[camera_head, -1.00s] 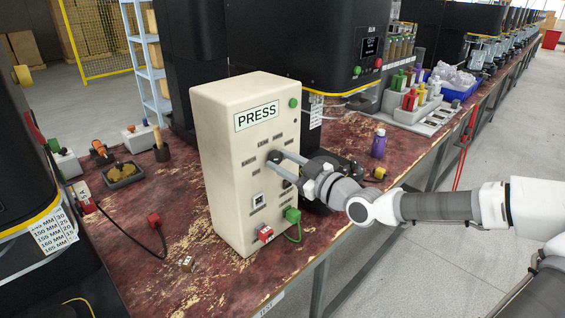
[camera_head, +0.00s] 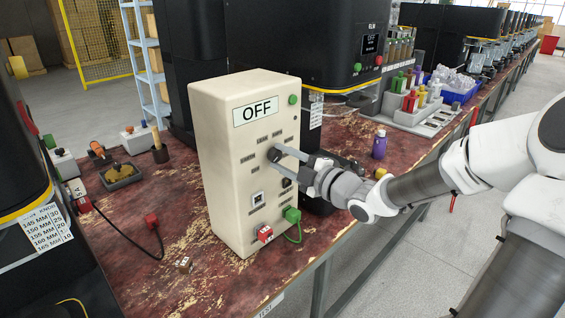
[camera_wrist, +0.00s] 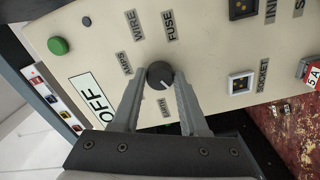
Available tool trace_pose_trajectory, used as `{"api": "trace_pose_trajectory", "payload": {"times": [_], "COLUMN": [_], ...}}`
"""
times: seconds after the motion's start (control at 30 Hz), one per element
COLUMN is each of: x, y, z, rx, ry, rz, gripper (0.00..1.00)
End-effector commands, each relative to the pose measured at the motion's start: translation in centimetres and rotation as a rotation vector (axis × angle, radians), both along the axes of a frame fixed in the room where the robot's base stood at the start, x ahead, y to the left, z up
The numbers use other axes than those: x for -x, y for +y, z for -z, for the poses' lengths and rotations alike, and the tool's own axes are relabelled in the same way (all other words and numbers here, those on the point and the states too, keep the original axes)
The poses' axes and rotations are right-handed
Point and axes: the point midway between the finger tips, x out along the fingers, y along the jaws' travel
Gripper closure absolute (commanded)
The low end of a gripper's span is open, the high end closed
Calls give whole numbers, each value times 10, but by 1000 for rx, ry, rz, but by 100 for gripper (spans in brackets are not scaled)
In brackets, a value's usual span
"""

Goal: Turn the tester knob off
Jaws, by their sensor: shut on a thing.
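The tester (camera_head: 222,175) is a tall cream box standing upright on the worn red bench. Its display (camera_head: 256,111) reads OFF, and the display also shows in the wrist view (camera_wrist: 92,101). The dark round tester knob (camera_wrist: 159,74) sits on the front panel among labels such as WIRE, FUSE and EARTH. My gripper (camera_head: 278,156) reaches the panel from the right. In the wrist view its two fingers (camera_wrist: 160,84) are closed on the knob, one on each side. The fingers partly hide the knob in the head view.
A green button (camera_head: 292,100) sits high on the tester. A red plug (camera_head: 265,234) and a green plug (camera_head: 292,215) are low on its front.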

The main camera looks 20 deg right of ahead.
Motion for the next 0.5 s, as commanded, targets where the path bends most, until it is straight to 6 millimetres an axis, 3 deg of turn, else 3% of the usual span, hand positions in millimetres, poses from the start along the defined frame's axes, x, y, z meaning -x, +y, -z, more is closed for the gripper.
{"api": "trace_pose_trajectory", "payload": {"times": [0.5], "x": [0], "y": [0], "z": [-1], "rx": [116], "ry": [-49], "rz": [-1], "gripper": [100]}}
